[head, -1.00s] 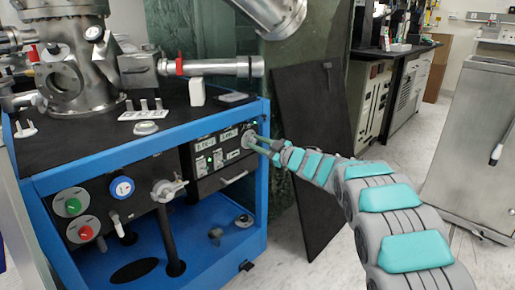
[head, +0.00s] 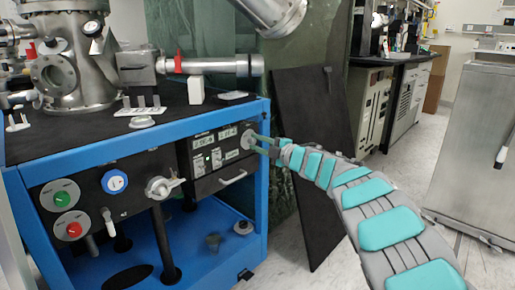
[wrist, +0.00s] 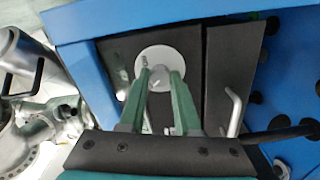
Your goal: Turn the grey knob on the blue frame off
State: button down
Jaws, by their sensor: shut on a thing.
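The grey knob (head: 248,139) is a small round knob on a pale disc, at the right end of the black control panel in the blue frame (head: 262,180). My gripper (head: 262,141) reaches it from the right. In the wrist view the pale disc (wrist: 160,60) shows beyond my green fingers (wrist: 160,84), which are shut on the grey knob (wrist: 160,82) from both sides. The fingers hide part of the knob, and its marking is too small to read.
Left of the knob are a display module (head: 212,150), a valve handle (head: 162,187), a blue dial (head: 115,182), a green button (head: 62,193) and a red button (head: 73,229). A bent metal handle (wrist: 234,110) stands close to my fingers. A dark panel (head: 305,150) leans behind my arm.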

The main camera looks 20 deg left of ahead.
jog(key=shift+f+n, duration=0.15)
jog(key=shift+n, duration=0.25)
jog(key=c, duration=0.6)
grip_release()
jog(key=shift+s, duration=0.1)
jog(key=v, duration=0.7)
jog(key=shift+d, duration=0.4)
